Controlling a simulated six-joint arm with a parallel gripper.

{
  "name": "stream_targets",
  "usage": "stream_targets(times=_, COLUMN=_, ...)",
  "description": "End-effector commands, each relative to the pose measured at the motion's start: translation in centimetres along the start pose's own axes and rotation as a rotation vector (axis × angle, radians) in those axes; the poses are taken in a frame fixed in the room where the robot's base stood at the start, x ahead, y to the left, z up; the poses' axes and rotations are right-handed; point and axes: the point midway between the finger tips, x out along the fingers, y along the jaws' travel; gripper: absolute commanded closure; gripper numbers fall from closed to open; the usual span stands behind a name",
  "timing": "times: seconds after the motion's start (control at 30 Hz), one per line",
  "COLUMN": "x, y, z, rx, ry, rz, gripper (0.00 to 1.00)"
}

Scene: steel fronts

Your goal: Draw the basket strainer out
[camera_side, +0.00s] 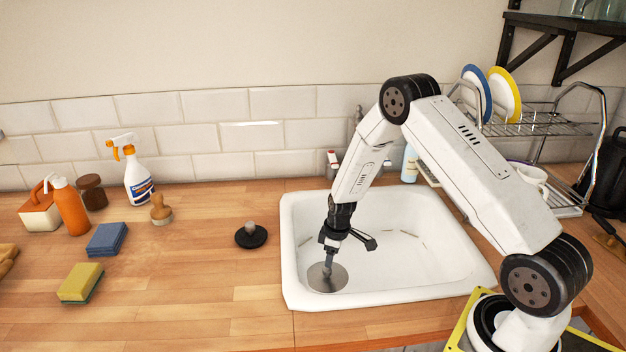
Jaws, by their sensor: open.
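The basket strainer (321,281) shows as a round steel disc at the left end of the white sink's (420,282) floor. A short stem or knob stands up from its middle. My gripper (329,262) is above the strainer, pointing down, with its jaws around or close to the stem. The jaws are open. Whether they touch the stem cannot be told, since the gripper hides part of it.
A black sink plug (251,235) lies on the wooden counter left of the sink. A dish rack (540,125) with plates stands behind right.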

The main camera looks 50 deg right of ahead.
Motion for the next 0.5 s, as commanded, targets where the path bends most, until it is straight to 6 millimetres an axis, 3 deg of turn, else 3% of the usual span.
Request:
stream_targets(times=0.27, x=0.9, y=-0.1, z=0.0, rx=0.001, ry=-0.002, rz=-0.001, gripper=0.44)
stream_targets(times=0.5, x=3.0, y=-0.1, z=0.1, rx=0.002, ry=-0.002, rz=-0.001, gripper=0.44)
